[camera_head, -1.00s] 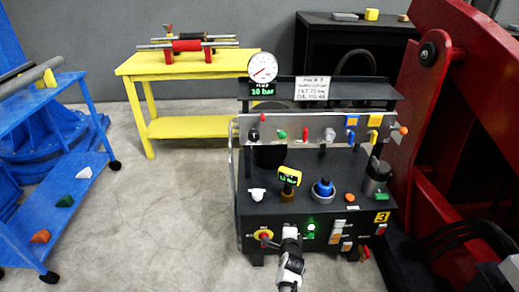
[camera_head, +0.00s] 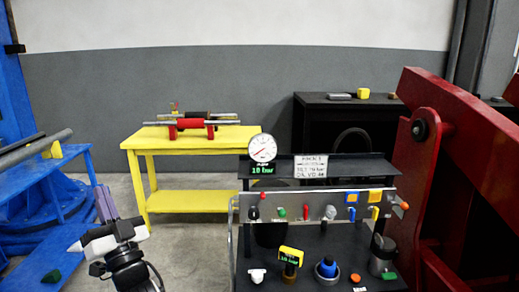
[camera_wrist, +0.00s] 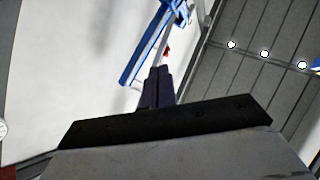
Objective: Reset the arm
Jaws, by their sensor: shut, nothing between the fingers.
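My gripper (camera_head: 106,204) is at the lower left in the head view, raised with its fingers pointing up, in front of the blue cart and left of the black control console (camera_head: 300,237). Its fingers are shut with nothing between them. In the wrist view the closed dark fingers (camera_wrist: 159,88) point up past the gripper's body, touching nothing. The console carries a round gauge (camera_head: 262,148) with a green 10 bar readout, a printed card, and several coloured knobs and switches. The console's lower front is out of view.
A yellow table (camera_head: 190,137) with red-and-grey rollers stands behind. A blue cart (camera_head: 75,158) is at left, and a large red machine frame (camera_head: 440,180) is at right. A black cabinet (camera_head: 315,103) stands at the back. Open floor lies between the console and the cart.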

